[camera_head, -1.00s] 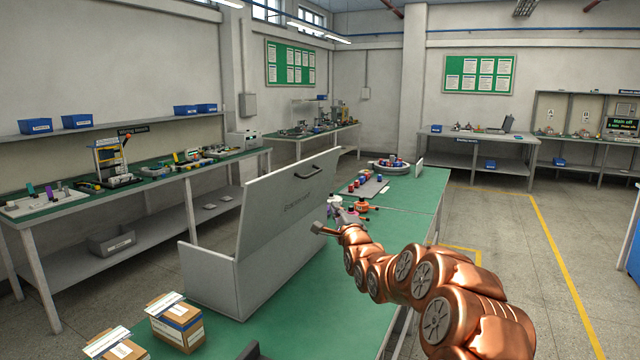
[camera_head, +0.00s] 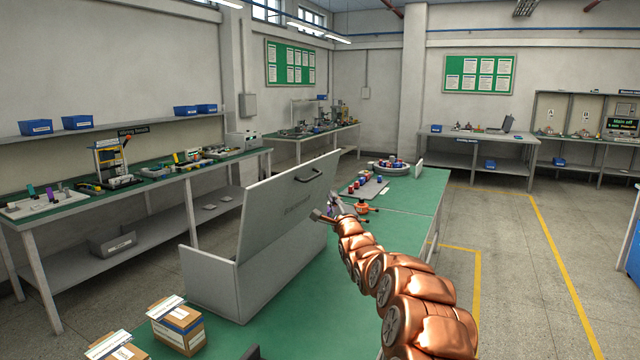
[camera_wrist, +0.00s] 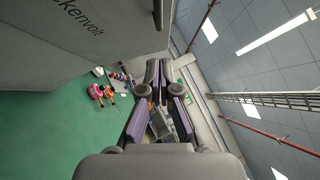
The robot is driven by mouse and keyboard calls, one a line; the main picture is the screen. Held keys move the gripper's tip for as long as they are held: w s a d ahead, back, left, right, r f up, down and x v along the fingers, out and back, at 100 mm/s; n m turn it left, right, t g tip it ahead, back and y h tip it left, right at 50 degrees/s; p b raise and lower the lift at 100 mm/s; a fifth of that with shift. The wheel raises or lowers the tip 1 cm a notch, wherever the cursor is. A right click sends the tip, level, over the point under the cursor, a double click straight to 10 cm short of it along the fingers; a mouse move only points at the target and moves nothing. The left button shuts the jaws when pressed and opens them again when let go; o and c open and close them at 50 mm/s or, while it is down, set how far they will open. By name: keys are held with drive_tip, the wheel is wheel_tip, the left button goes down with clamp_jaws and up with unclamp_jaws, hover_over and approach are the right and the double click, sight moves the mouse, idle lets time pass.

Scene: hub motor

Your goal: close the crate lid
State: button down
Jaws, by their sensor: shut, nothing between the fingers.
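The grey crate (camera_head: 207,284) stands on the green bench at left of centre. Its lid (camera_head: 268,212) is open and stands up steeply, with a dark handle (camera_head: 310,176) near its top far corner. In the wrist view the lid (camera_wrist: 60,45) fills the upper left as a grey panel with lettering. My gripper (camera_head: 319,215) is at the right side of the lid, near its far edge. I cannot tell whether it touches the lid. In the wrist view the gripper (camera_wrist: 163,88) is shut with nothing between its fingers.
Small cardboard boxes (camera_head: 178,326) stand at the near left of the bench (camera_head: 290,325). Beyond my gripper are an orange part (camera_head: 361,207), a grey tray (camera_head: 366,187) with red and blue pieces, and a round fixture (camera_head: 388,165). The bench right of the crate is mostly bare.

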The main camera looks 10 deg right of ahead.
drive_tip(key=w+a+r+p, duration=0.2)
drive_tip(key=w+a, duration=0.1)
drive_tip(key=w, duration=0.3)
drive_tip(key=shift+a+r, duration=0.15)
drive_tip(key=shift+r, duration=0.25)
idle(0.4)
drive_tip(key=shift+p, duration=0.35)
